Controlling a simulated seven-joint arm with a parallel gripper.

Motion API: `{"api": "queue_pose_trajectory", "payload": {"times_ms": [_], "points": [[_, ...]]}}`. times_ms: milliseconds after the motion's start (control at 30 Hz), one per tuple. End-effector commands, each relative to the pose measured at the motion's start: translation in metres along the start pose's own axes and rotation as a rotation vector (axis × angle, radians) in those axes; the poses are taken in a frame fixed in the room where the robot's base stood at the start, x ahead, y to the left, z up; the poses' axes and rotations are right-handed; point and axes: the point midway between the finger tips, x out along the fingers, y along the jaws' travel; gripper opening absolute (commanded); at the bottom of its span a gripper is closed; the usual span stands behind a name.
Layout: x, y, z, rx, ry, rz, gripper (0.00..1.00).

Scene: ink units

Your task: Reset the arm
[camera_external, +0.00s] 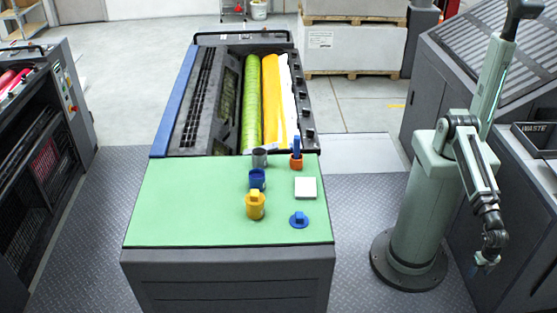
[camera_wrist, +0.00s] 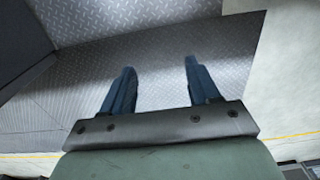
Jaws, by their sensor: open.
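My gripper (camera_external: 485,265) hangs low at the right side, well to the right of the green-topped machine and in front of my own column. In the wrist view my gripper (camera_wrist: 158,85) shows two blue fingers spread apart with nothing between them. No object is near the fingertips.
The green top (camera_external: 165,205) bears a yellow cup (camera_external: 255,208), a blue cup (camera_external: 257,179), a grey cup (camera_external: 259,158), an orange holder (camera_external: 296,162), a white square (camera_external: 305,187) and a blue lid (camera_external: 299,221). A waste bin (camera_external: 535,138) stands right.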

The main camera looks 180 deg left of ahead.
Motion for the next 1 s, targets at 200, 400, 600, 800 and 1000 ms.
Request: {"api": "queue_pose_trajectory", "payload": {"times_ms": [200, 400, 600, 800, 1000], "points": [[0.030, 0.001, 0.025, 0.003, -0.064, 0.000, 0.60], [0.062, 0.002, 0.057, 0.005, -0.137, 0.000, 0.60], [0.103, 0.002, 0.104, 0.006, -0.238, 0.000, 0.60], [0.139, 0.002, 0.157, 0.007, -0.341, 0.000, 0.60], [0.169, 0.002, 0.212, 0.008, -0.444, -0.001, 0.60]]}}
